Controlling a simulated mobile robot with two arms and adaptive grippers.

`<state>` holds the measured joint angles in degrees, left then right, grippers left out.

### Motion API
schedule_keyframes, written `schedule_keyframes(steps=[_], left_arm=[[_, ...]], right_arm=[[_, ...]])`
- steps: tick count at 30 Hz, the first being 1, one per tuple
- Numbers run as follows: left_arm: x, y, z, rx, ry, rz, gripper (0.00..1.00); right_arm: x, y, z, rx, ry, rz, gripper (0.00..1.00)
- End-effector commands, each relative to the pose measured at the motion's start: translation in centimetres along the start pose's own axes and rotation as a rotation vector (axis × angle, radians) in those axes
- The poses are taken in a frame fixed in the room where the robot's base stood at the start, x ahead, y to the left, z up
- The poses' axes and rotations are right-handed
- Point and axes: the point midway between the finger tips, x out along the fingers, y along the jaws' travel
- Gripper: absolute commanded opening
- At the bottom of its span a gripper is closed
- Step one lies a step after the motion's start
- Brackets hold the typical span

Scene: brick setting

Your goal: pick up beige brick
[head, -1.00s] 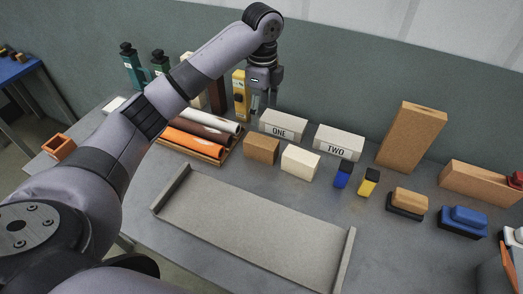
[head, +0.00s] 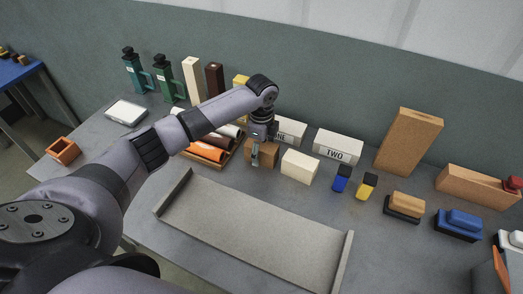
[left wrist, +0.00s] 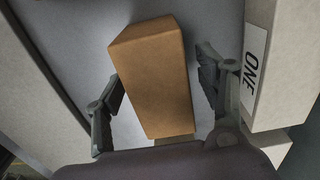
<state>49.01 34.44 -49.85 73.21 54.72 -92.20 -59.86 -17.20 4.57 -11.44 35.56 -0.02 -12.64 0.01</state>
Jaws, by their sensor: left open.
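A cream-beige brick (head: 300,166) lies on the grey table, just right of a tan-brown brick (head: 262,152). My left gripper (head: 257,156) is pointed down at the tan-brown brick and partly covers it in the head view. In the left wrist view the tan-brown brick (left wrist: 156,75) lies between the two open fingers, with a gap visible on the right side. Nothing is held. I cannot tell how far the fingertips are above the table. My right gripper is not in view.
White blocks labelled ONE (left wrist: 257,62) and TWO (head: 338,147) stand close behind the bricks. A grey tray (head: 245,228) lies in front. A rack of rolls (head: 207,150) is at left; small blue (head: 342,178) and yellow (head: 367,186) blocks are at right.

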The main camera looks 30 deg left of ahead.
Motion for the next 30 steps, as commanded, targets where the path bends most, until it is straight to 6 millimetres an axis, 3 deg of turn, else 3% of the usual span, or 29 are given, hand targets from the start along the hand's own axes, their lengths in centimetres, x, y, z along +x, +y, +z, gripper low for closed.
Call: schedule_keyframes(steps=[9,30], left_arm=[[0.60,0.00,0.01,0.000,0.000,-0.001,0.64],[0.54,0.00,0.00,0.000,0.000,0.000,0.17]], right_arm=[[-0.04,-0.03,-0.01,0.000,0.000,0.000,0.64],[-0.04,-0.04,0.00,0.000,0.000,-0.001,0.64]])
